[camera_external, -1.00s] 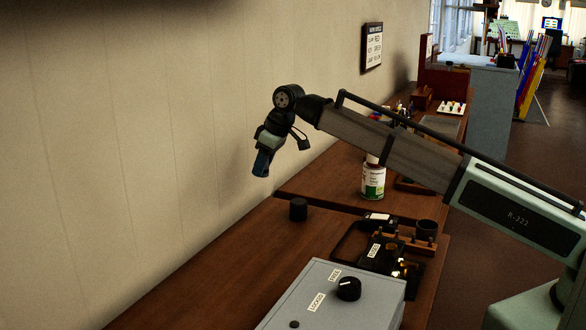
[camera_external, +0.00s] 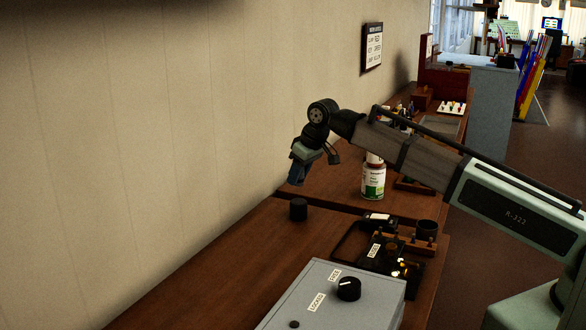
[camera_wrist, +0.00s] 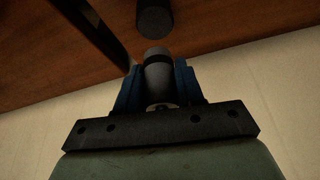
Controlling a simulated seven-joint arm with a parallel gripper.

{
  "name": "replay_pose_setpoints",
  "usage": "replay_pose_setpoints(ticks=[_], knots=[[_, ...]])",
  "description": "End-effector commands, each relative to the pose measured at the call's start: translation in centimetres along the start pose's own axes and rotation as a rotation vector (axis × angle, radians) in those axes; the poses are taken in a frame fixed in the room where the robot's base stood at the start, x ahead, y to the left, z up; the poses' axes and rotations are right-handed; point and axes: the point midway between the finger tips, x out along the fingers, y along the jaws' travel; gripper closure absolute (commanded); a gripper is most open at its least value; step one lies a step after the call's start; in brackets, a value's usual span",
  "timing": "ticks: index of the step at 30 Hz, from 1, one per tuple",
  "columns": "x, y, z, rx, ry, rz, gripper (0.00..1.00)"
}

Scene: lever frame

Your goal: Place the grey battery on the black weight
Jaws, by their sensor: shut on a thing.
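My gripper (camera_external: 297,178) hangs in the air above the bench, tilted, with blue fingers. In the wrist view the gripper (camera_wrist: 158,85) is shut on the grey battery (camera_wrist: 158,68), a grey cylinder with a dark band whose end sticks out past the fingertips. In the external view the battery cannot be made out at the fingers. The black weight (camera_external: 298,210), a short dark cylinder, stands upright on the wooden bench below my gripper. It also shows in the wrist view (camera_wrist: 154,18), just beyond the battery's end, with a gap between them.
A grey box with a knob (camera_external: 335,297) sits at the front of the bench. A dark tray (camera_external: 345,243) with small items lies to the right of the weight. A white and green can (camera_external: 373,183) stands behind. The wall (camera_external: 130,150) is close on the left.

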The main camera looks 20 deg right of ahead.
Motion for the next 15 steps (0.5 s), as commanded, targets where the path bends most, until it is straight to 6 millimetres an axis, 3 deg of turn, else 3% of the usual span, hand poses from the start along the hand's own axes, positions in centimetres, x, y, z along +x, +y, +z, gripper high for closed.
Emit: replay_pose_setpoints(ticks=[15], knots=[[4.5,0.0,1.9,-0.001,-0.001,-0.001,0.95]])
